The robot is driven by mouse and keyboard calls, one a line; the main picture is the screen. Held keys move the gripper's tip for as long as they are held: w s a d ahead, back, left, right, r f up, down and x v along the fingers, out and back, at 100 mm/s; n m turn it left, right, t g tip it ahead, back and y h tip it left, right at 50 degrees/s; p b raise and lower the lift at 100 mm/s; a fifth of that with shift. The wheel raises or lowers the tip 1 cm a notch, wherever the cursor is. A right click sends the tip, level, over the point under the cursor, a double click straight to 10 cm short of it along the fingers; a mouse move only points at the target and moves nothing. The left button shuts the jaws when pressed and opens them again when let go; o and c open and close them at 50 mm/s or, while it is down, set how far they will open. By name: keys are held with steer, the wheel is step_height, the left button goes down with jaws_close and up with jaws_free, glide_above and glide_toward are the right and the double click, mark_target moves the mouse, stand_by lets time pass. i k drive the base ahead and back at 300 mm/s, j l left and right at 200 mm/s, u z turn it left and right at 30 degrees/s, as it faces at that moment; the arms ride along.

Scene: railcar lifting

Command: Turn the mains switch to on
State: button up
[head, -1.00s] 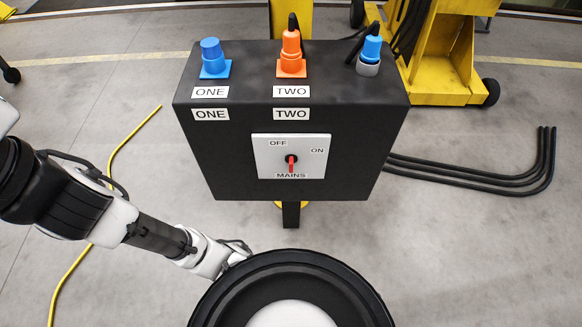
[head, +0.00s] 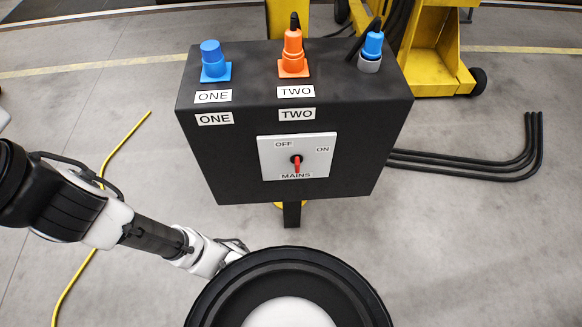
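The mains switch (head: 297,164) is a red handle on a black hub. It sits on a white plate (head: 268,165) on the front of a black control box (head: 225,160). OFF is printed at the plate's upper left, ON at its upper right and MAINS at the bottom. The red handle hangs down toward MAINS; which end marks its setting I cannot tell. My arm comes in from the left and runs down toward the bottom middle. Its end is hidden behind the round black part of my body, so my gripper is not seen. Nothing touches the switch.
On the box top are a blue socket (head: 214,62) labelled ONE, an orange plug (head: 293,55) labelled TWO and a blue connector (head: 371,52) with a grey base. A yellow machine (head: 430,50) stands behind right. Black cables (head: 470,165) lie right; a yellow cable (head: 103,180) lies left.

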mark_target(296, 159)
steer(key=j+z, duration=0.15)
steer(key=j, duration=0.45)
steer(key=j+z, duration=0.2)
steer(key=j, duration=0.45)
steer(key=k+j+z, duration=0.15)
steer(key=j, duration=0.45)
steer(key=i+l, duration=0.1)
steer(key=z, duration=0.05)
